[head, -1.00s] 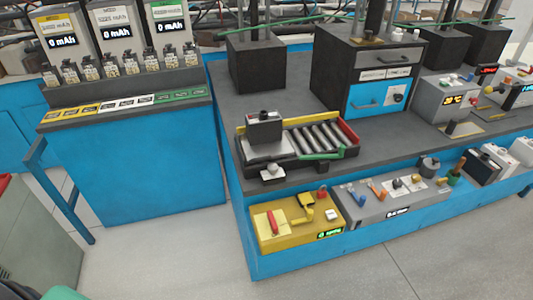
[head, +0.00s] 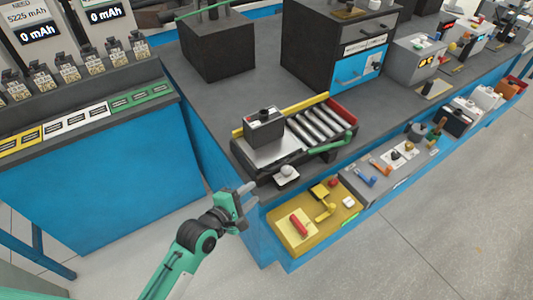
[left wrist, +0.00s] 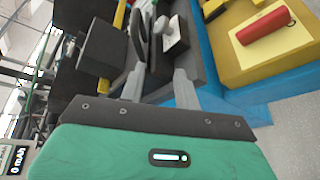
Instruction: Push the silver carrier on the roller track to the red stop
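The silver carrier (head: 272,150) sits at the left end of the roller track, with a dark box-shaped battery (head: 264,130) on it. Bare rollers (head: 318,124) lie to its right, and the red stop (head: 342,110) is at the track's far right end. My left gripper (head: 245,202) is in front of the bench edge, lower left of the carrier and apart from it. In the left wrist view its two grey fingers (left wrist: 160,88) are spread with nothing held between them. My right gripper is in neither current view.
A yellow rail (head: 292,112) runs behind the track and a green lever (head: 334,144) is at its front. A round pale knob (head: 286,171) is by the carrier's front. A yellow box (head: 310,222) with a red cylinder (head: 299,224) is right of my gripper. Bare bench lies behind the track.

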